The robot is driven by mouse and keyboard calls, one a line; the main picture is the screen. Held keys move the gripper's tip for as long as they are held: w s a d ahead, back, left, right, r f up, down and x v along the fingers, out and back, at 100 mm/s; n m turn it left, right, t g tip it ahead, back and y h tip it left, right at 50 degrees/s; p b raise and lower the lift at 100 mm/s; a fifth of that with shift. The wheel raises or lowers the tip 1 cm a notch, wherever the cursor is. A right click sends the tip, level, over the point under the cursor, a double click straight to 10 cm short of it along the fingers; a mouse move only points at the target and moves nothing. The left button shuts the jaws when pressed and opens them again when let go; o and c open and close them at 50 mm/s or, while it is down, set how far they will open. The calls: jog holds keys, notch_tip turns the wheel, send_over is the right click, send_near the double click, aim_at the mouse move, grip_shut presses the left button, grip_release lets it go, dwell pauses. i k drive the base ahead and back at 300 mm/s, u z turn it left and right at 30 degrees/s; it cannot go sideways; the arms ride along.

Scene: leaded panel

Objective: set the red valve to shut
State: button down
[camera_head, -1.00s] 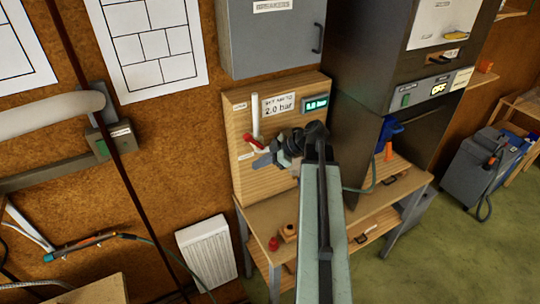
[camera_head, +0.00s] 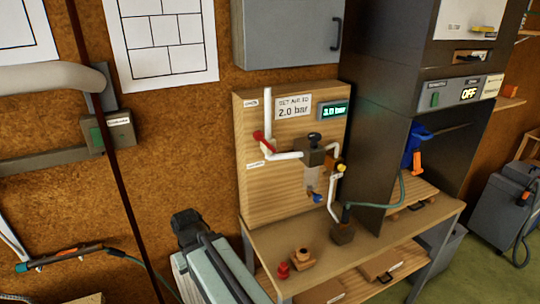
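The red valve (camera_head: 262,139) is a small red lever on the white pipe at the upper left of the wooden panel (camera_head: 252,195). Its lever slants from upper left to lower right, across the foot of the upright pipe. I cannot tell whether this is open or shut. The arm's dark end joint and pale link are at the lower left, clear of the panel. My gripper's fingers do not show. Nothing touches the valve. A small label (camera_head: 255,166) below it is too small to read.
A display (camera_head: 333,111) reads 3.0 bar beside a 2.0 bar sign (camera_head: 293,107). A dark-topped regulator (camera_head: 315,150) and bent pipes stand right of the valve. The bench (camera_head: 385,228) below holds a red knob (camera_head: 283,270). A grey cabinet (camera_head: 287,40) hangs above. Space before the valve is clear.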

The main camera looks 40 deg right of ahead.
aim_at(258, 135)
jog(key=z, duration=0.15)
jog(key=k, duration=1.65)
jog(key=u, duration=0.45)
jog(key=i, duration=1)
